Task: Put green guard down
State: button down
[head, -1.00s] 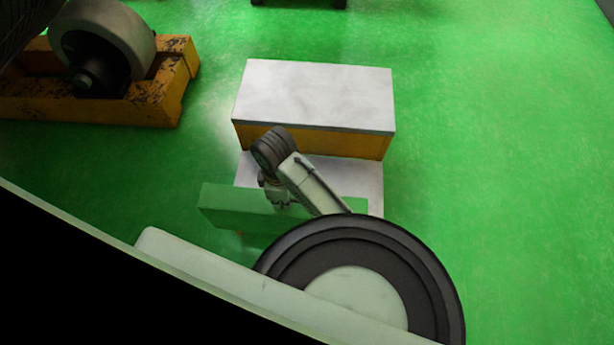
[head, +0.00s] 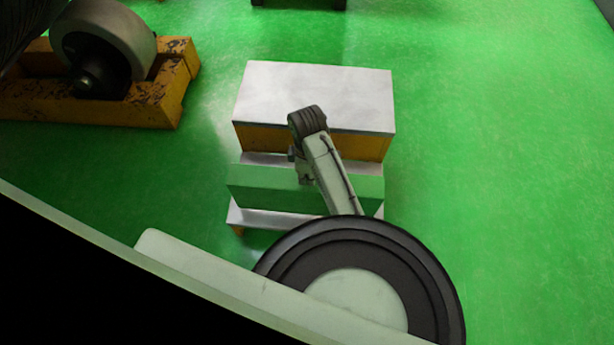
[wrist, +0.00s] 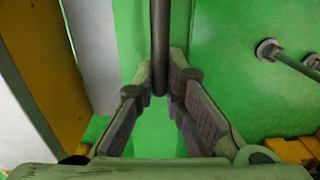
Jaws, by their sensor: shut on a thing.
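The green guard (head: 262,190) is a long green block in the head view, lying over the lower white step (head: 270,218) of an orange and white stand. White step surface shows in front of it and a strip behind it; I cannot tell whether it touches the step. My gripper (wrist: 161,88) is shut on the guard's dark bar handle in the wrist view, and the guard's green face (wrist: 225,60) fills much of that view. In the head view my gripper (head: 305,178) is at the guard's middle, partly hidden by my arm.
The stand's higher white top (head: 315,95) is empty and rises just behind the guard. An orange cradle (head: 150,110) with a grey wheel-like part (head: 115,35) stands at the upper left. The green floor (head: 490,150) to the right is clear.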

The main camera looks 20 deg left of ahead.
jog(key=shift+f, duration=0.7)
jog(key=c, duration=1.7)
grip_release()
jog(key=shift+o, duration=0.2)
notch_tip(320, 180, up, 12)
jog(key=p, duration=0.4)
jog(key=shift+w, duration=0.15)
jog(key=shift+a, duration=0.15)
